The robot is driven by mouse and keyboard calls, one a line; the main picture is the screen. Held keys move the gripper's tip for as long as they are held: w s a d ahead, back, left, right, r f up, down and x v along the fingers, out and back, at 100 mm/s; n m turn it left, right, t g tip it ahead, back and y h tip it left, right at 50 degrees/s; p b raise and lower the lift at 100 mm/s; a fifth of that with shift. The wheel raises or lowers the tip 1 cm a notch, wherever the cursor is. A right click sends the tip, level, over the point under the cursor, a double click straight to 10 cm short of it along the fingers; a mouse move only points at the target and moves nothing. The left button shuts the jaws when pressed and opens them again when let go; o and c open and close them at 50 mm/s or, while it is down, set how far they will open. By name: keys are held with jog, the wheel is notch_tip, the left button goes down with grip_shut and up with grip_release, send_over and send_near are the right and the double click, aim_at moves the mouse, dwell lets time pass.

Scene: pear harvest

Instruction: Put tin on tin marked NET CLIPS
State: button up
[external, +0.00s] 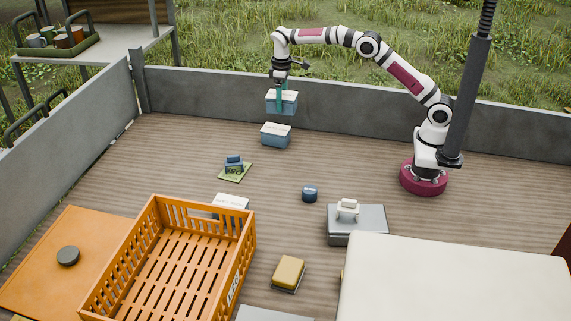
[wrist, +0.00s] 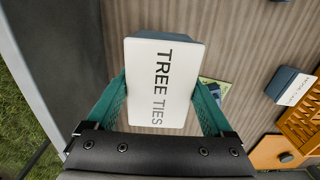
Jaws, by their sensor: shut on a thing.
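My gripper (external: 281,86) is shut on a blue tin with a white lid (external: 288,103), held in the air near the back wall. In the wrist view, this tin's lid (wrist: 140,85) reads TREE TIES and sits between the two teal fingers of my gripper (wrist: 161,82). A second blue tin with a white lid (external: 276,137) stands on the deck below the held tin, with a gap between them in the external view. Its label is too small to read.
An orange slatted crate (external: 247,262) stands at the front. Nearby are a green card with a blue object (external: 235,174), a small blue round tin (external: 309,194), a grey box (external: 357,239) and a yellow block (external: 289,271). Grey walls (external: 215,86) edge the deck.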

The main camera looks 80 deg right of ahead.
send_over(282, 134)
notch_tip(282, 134, down, 10)
jog(key=shift+w+d+r, duration=0.1)
jog(key=shift+r, duration=0.15)
jog(key=o, duration=1.4)
jog(key=shift+f, duration=0.15)
notch_tip(282, 134, up, 12)
jog(key=shift+r, duration=0.25)
jog(key=s+a+r+m+y, duration=0.15)
jog(key=s+a+r, duration=0.3)
jog(key=s, duration=0.85)
jog(key=s+a+r+m, duration=0.25)
jog(key=s+a, duration=0.25)
jog(key=s, duration=0.7)
jog(key=shift+m, duration=0.8)
jog(key=s+f, duration=0.2)
jog(key=s, duration=0.3)
jog(key=s+a+f, duration=0.1)
jog(key=s+f, duration=0.1)
jog(key=s, duration=0.2)
jog(key=s+a+f, duration=0.1)
jog(key=s+f, duration=0.1)
jog(key=s, duration=0.3)
jog(key=shift+s+f, duration=0.1)
jog(key=shift+s, duration=0.25)
